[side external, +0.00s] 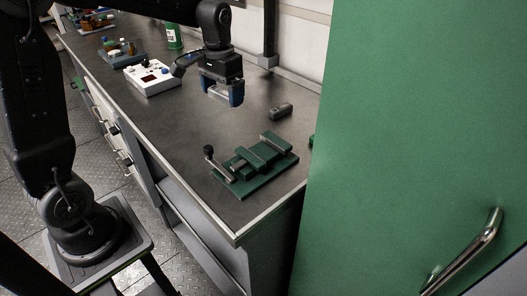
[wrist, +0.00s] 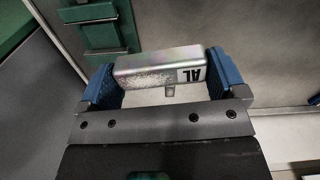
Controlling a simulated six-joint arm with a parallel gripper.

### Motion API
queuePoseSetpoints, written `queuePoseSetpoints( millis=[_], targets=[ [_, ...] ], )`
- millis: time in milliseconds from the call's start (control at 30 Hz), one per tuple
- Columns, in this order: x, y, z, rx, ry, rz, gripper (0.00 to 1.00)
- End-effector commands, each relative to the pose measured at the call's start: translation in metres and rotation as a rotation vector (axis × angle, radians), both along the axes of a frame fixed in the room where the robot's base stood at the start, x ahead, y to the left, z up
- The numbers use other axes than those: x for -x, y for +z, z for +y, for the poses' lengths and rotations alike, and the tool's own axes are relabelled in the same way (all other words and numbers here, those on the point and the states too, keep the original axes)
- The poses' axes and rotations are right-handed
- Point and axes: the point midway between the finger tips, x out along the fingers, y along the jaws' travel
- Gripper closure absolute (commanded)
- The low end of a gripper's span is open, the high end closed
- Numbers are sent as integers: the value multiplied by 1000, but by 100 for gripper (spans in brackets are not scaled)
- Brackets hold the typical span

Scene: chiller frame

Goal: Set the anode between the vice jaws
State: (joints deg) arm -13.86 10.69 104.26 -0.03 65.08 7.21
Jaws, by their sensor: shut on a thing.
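In the side view my gripper (side external: 222,92) is above the bench, behind and apart from the vice; the anode is hard to make out there. The green vice (side external: 254,163) stands near the front right of the bench, with a gap between its jaws and a handle at its left. Part of the vice also shows at top left in the wrist view (wrist: 104,35).
A small dark grey object (side external: 280,111) lies on the bench (side external: 185,130) behind the vice. A white box with knobs (side external: 152,77), a green canister (side external: 174,37) and a tray of small items (side external: 122,54) stand further back. A large green panel (side external: 420,130) rises at right.

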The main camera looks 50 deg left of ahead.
Motion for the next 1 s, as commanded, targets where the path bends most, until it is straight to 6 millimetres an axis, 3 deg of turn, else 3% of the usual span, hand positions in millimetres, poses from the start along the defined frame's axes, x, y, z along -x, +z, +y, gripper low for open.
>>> queuePoseSetpoints(
  millis=[100, 267, 700, 1000],
  targets=[
    [10, 0, -2, 0, -83, -2, 38],
    [9, -8, -15, 1, -124, 2, 38],
    [-25, -62, -98, 0, -122, 1, 38],
    [-30, -83, -112, 0, -116, 3, 38]
  ],
)
